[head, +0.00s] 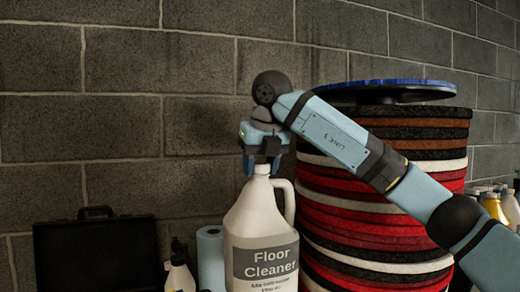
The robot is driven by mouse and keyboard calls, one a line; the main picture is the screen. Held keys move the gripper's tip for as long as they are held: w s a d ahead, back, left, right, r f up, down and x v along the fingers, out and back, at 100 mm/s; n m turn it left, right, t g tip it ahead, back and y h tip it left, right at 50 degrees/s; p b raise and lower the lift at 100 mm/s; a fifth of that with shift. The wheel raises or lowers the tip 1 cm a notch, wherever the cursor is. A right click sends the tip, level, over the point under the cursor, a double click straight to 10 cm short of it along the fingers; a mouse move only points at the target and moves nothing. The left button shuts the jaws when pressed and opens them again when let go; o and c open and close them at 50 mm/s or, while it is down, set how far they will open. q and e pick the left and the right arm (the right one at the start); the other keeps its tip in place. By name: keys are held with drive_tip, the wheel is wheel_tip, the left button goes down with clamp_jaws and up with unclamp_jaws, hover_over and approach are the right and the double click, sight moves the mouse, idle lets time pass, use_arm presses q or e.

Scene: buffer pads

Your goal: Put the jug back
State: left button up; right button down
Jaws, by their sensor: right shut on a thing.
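The jug (262,222) is a white plastic bottle with a grey label reading "Floor Cleaner" and a handle on its right side. It looks upright in the lower middle of the head view. Its bottom is cut off by the picture's lower edge, so I cannot tell whether it rests on anything. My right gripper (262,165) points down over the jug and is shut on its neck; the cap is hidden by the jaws. My right arm comes in from the lower right. My left gripper is not in view.
A tall stack of red, black, white and brown pads (385,225) stands right behind the jug, with a blue-rimmed disc (400,86) on top. A black case (97,255), a spray bottle (179,275) and a blue roll (210,258) are at left. Several bottles (493,208) stand far right. A block wall is behind.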

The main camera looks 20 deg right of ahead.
sight(270, 214)
drive_tip(key=shift+f+p, duration=1.1)
drive_tip(key=shift+f, duration=9.8)
drive_tip(key=c, duration=0.6)
unclamp_jaws()
drive_tip(key=shift+f, duration=0.2)
drive_tip(key=shift+o, duration=0.2)
drive_tip(key=shift+s, duration=0.1)
drive_tip(key=shift+r, duration=0.2)
drive_tip(key=b+v, duration=0.1)
drive_tip(key=v, duration=1.1)
drive_tip(key=shift+b, duration=0.3)
